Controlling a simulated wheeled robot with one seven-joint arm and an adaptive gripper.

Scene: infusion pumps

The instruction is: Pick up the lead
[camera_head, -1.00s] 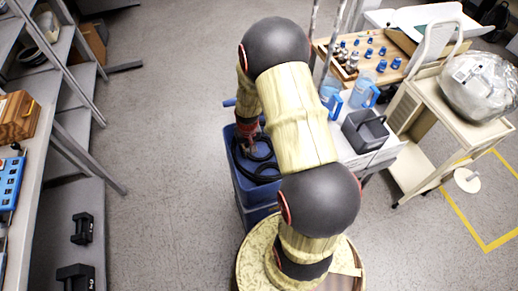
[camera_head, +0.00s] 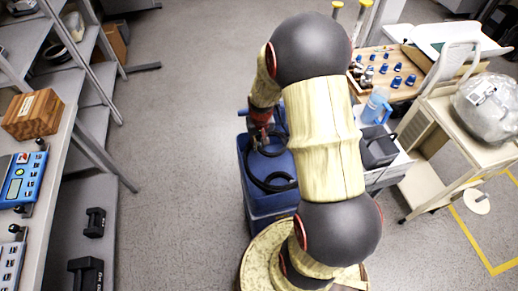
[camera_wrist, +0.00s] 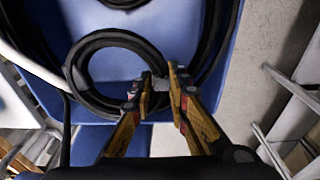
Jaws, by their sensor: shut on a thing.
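The lead is a black coiled cable (camera_head: 262,182) in a blue bin (camera_head: 244,178), just left of my arm in the head view. In the wrist view the lead (camera_wrist: 88,48) forms a thick round coil against the blue surface, with more black loops behind it. My gripper (camera_wrist: 162,88) has its two yellow-brown fingers closed at the near right part of this coil. It is shut on the lead, though the exact contact between the fingertips is small and dark. In the head view my gripper (camera_head: 258,136) is at the bin's far side, partly hidden by my arm.
A shelf unit with a wooden box (camera_head: 33,114) and blue device (camera_head: 20,178) stands left. A dark caddy (camera_head: 377,148), a blue-handled jug (camera_head: 375,106) and a table with blue-capped items (camera_head: 398,80) stand right. Grey floor (camera_head: 185,130) is clear between shelf and bin.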

